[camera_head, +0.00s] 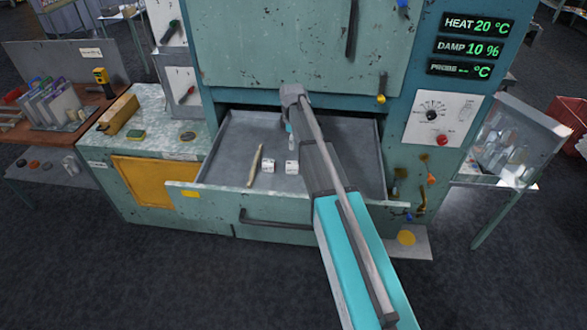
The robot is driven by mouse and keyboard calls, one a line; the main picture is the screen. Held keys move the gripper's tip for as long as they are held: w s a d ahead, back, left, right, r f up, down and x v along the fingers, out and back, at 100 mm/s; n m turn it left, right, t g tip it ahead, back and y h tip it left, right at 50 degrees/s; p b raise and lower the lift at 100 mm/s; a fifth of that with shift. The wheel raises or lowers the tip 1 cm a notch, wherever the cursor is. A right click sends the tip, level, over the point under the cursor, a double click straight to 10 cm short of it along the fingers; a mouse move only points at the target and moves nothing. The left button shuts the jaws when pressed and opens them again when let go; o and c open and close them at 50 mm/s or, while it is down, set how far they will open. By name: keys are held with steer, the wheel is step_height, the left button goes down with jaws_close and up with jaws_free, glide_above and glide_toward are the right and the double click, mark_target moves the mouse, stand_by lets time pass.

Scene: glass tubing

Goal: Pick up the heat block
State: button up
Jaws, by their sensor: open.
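An open drawer (225,195) of the green machine holds two small white blocks, a left one (267,165) and a right one (292,167), both with dark marks too small to read. I cannot tell whether either is the heat block. My arm reaches over the drawer from the lower right. My gripper (290,130) hangs at the arm's far end over the back part of the drawer, small and partly hidden by my arm. It is open and appears empty, behind and apart from the white blocks.
A thin beige stick (255,163) lies left of the blocks in the drawer. The drawer's front wall and handle (275,219) face me. The drawer floor's left side is clear.

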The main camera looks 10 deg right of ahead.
mark_target(292, 163)
steer(key=shift+f, duration=0.1)
step_height(292, 163, down, 8)
steer(key=b, duration=0.8)
steer(key=shift+f+b, duration=0.25)
steer(key=shift+b, duration=0.05)
steer(key=shift+f, duration=0.1)
step_height(292, 163, down, 5)
steer(key=b, duration=0.5)
steer(key=shift+s, duration=0.1)
steer(key=shift+a, duration=0.1)
stand_by(0.7)
jaws_close()
